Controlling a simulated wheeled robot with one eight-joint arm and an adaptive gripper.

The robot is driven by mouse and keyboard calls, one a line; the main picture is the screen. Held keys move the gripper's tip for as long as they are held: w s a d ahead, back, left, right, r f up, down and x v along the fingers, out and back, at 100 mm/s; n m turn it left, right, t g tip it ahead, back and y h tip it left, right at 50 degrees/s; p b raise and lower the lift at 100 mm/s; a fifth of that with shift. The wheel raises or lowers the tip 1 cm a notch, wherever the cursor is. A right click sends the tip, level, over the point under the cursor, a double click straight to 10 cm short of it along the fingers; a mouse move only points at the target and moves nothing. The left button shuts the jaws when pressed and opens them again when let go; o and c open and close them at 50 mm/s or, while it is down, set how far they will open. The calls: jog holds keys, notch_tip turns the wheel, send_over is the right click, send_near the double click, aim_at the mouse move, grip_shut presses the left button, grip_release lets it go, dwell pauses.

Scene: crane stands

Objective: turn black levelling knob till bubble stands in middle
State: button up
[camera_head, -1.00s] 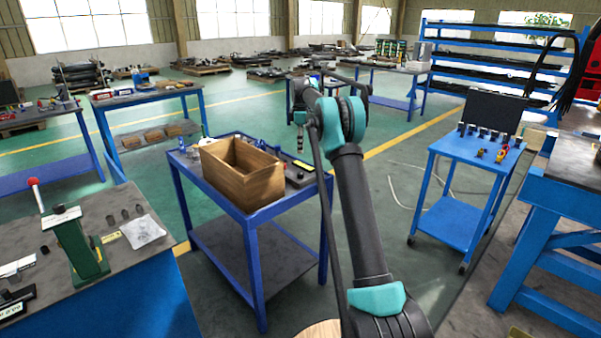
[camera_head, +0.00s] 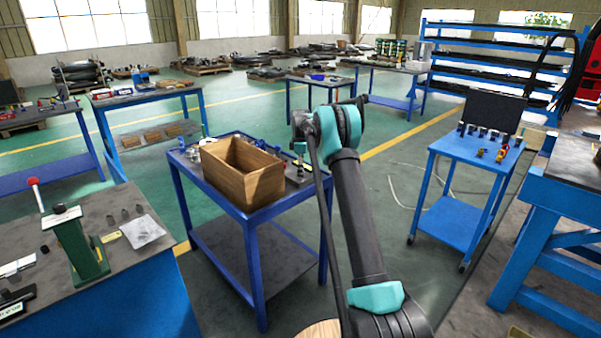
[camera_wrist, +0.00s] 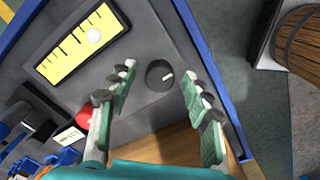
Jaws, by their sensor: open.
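The black levelling knob (camera_wrist: 159,75) with a white pointer mark shows in the wrist view on a dark grey panel. Up and left of it is the yellow level gauge (camera_wrist: 66,58) with black ticks. Its white bubble (camera_wrist: 94,36) sits off the middle, toward the gauge's upper right end. My gripper (camera_wrist: 161,73) is open, with one finger on each side of the knob in this view and a gap on both sides. In the head view my gripper (camera_head: 300,150) is small, over the right part of the blue cart, and the knob cannot be made out.
A wooden box (camera_head: 245,187) stands on the blue cart (camera_head: 262,209), close left of my gripper. A red button (camera_wrist: 84,115) is on the panel left of my fingers. Another blue cart (camera_head: 462,152) stands to the right, with open floor between.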

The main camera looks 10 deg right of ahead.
grip_shut()
